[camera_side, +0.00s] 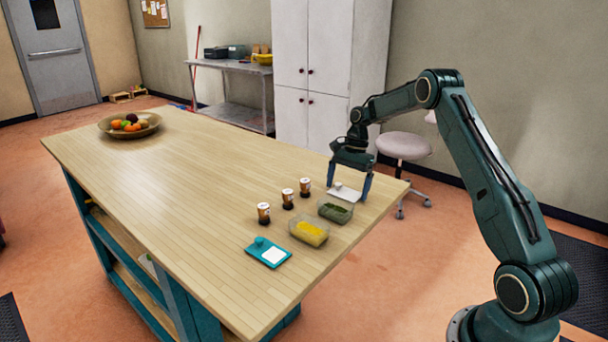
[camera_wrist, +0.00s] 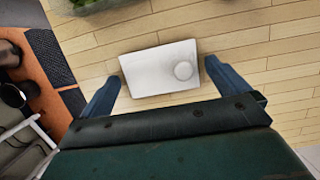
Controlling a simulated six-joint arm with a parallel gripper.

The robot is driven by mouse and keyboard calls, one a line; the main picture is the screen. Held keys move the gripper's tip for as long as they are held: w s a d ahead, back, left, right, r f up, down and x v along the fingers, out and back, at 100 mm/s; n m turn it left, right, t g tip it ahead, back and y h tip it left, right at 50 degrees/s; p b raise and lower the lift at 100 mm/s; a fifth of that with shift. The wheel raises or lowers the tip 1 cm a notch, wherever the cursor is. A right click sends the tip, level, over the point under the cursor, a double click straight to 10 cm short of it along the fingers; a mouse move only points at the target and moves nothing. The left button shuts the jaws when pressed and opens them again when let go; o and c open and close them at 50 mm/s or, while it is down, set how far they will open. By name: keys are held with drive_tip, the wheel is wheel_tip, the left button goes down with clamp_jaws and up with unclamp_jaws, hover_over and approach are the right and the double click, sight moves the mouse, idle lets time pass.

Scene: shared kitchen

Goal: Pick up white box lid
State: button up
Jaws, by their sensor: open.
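The white box lid (camera_side: 346,193) lies flat on the wooden table near its right edge. In the wrist view the lid (camera_wrist: 145,72) is a white rectangle with a round knob on its right part. My gripper (camera_side: 350,189) is over the lid, pointing down, its fingers apart on either side of it. In the wrist view the blue fingers of my gripper (camera_wrist: 160,78) flank the lid's left and right ends, with nothing held. Whether the fingertips touch the table is hard to tell.
Beside the lid stand a clear box with green contents (camera_side: 335,209) and one with yellow contents (camera_side: 309,231). A teal lid (camera_side: 268,252), three small jars (camera_side: 288,198) and a fruit bowl (camera_side: 129,124) are also on the table (camera_side: 180,190). The table's middle is clear.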

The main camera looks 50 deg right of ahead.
sight(347, 192)
drive_tip(key=shift+f, duration=0.1)
idle(0.4)
drive_tip(key=c, duration=0.8)
wheel_tip(347, 192, up, 10)
drive_tip(key=shift+f, duration=0.15)
idle(0.4)
idle(0.7)
